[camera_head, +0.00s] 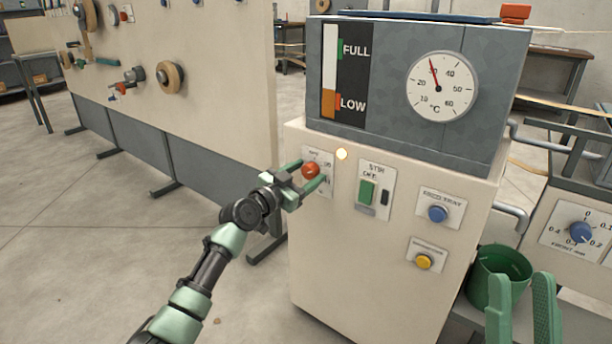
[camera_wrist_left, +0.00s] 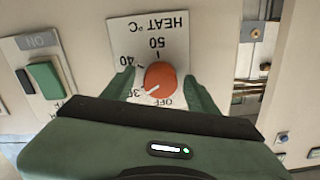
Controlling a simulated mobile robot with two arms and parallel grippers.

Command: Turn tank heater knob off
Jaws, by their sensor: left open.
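The tank heater knob (camera_head: 311,170) is round and red, on a white plate on the cream cabinet front. It also shows in the left wrist view (camera_wrist_left: 161,76), where its plate reads HEAT °C upside down. A white pointer line on the knob points to the lower left, near the 30 mark; OFF is printed just below the knob. My left gripper (camera_head: 307,173) is open with one finger on each side of the knob, with small gaps visible in the wrist view. My right gripper (camera_head: 522,290) shows two spaced green fingers at the bottom right, empty.
A lit lamp (camera_head: 341,154) sits beside the heater plate. The green STIR switch (camera_head: 367,191), blue button (camera_head: 437,213) and yellow button (camera_head: 423,262) are to the right. A dial (camera_head: 441,86) is above. A green bucket (camera_head: 499,280) stands at right.

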